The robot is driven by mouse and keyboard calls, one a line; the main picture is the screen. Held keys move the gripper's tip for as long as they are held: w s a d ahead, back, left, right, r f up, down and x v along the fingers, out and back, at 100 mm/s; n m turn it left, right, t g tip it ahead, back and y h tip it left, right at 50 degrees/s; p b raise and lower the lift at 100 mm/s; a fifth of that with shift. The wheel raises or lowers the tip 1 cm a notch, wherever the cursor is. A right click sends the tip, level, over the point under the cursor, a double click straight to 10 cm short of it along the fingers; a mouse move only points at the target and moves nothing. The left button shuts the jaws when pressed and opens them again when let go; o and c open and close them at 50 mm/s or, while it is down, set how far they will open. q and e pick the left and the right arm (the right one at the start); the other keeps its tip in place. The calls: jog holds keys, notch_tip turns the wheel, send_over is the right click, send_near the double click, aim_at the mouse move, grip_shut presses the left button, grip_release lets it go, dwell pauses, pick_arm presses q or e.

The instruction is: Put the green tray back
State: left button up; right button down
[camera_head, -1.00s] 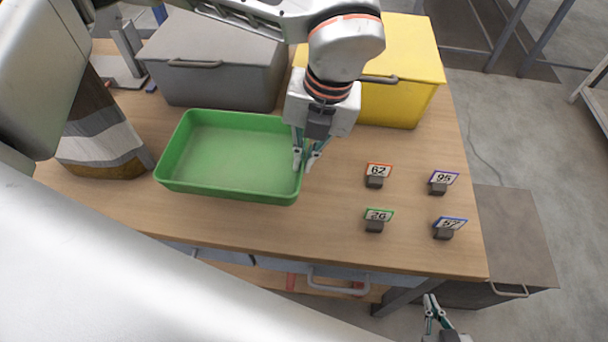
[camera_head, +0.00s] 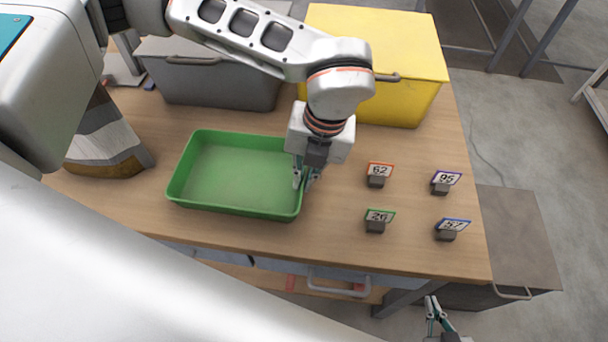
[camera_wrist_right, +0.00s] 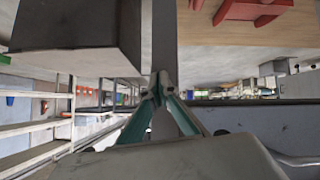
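The green tray (camera_head: 236,210) is an empty shallow rectangular tray at the left middle of the wooden table in the head view. My left gripper (camera_head: 307,180) is at the tray's right side, with its fingers closed on the right rim. The tray looks roughly level; whether its underside touches the table I cannot tell. My right gripper (camera_head: 432,302) is low in the head view, beyond the table's front edge. In the right wrist view its fingertips (camera_wrist_right: 161,80) meet with nothing between them.
A grey lidded bin (camera_head: 215,85) and a yellow bin (camera_head: 405,60) stand at the back. Several small numbered signs (camera_head: 377,182) stand on the table's right part. A brown, grey and white object (camera_head: 103,145) is left of the tray. Bare wood lies between tray and signs.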

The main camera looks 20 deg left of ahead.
pick_arm(q)
jog(key=shift+o, duration=1.1)
jog(key=shift+r, duration=0.15)
notch_tip(320, 180, up, 12)
jog(key=d+p, duration=0.1)
jog(key=d, duration=0.1)
jog(key=shift+w, duration=0.25)
